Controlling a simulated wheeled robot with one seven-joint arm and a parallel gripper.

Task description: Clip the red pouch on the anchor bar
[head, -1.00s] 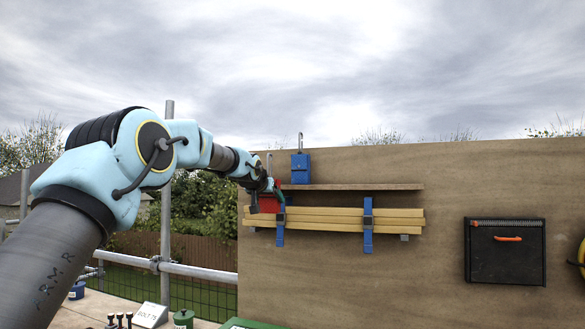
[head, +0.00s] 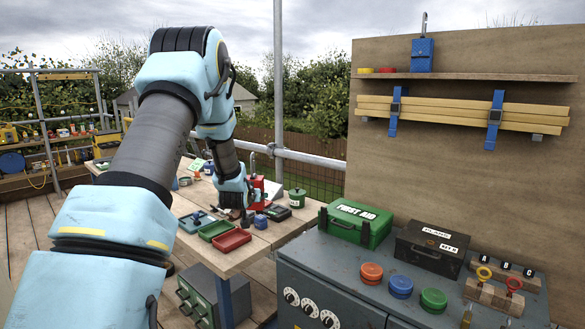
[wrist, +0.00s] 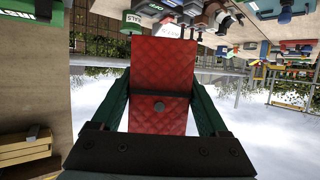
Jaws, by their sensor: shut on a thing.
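My gripper (head: 248,192) is shut on the red pouch (head: 257,187). In the wrist view the quilted red pouch (wrist: 162,75) fills the middle, held between the two green fingers, with a dark band and a round stud across it. In the head view a grey hook rises from its top. The pouch appears in front of or over the wooden workbench (head: 262,238); its exact height above it is unclear. I cannot tell for sure which part is the anchor bar; a scaffold rail (head: 310,158) runs behind the bench.
Red and green trays (head: 232,241), pots and small tools crowd the bench. A grey cabinet (head: 335,285) at front right carries a first aid box (head: 355,224) and coloured discs. A scaffold post (head: 278,80) rises behind.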

